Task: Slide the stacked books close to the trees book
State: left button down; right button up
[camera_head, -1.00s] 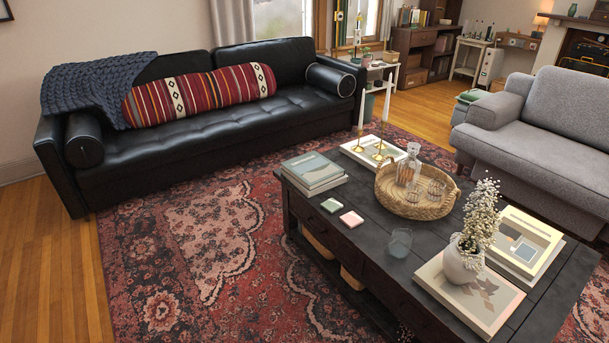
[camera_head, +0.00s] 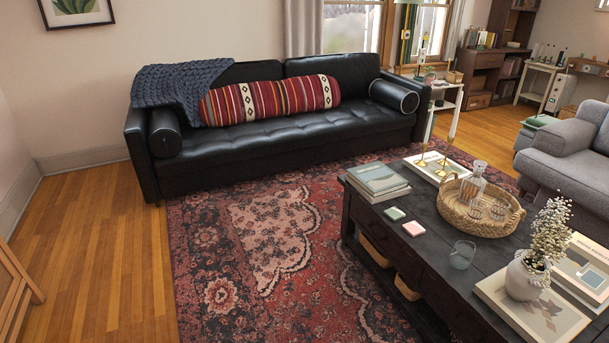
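A flat pale book (camera_head: 436,167) lies at the far side under brass candlesticks. I cannot read any title, so I cannot tell which is the trees book. Neither of my grippers is in view.
A black sofa (camera_head: 275,138) is behind.

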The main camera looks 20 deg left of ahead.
aim_at(377, 181)
jog(key=u, duration=0.95)
jog(key=i, duration=1.5)
jog(key=z, duration=0.2)
jog(key=i, duration=1.25)
jog(key=z, duration=1.45)
jog(key=i, duration=0.2)
jog(key=z, duration=0.1)
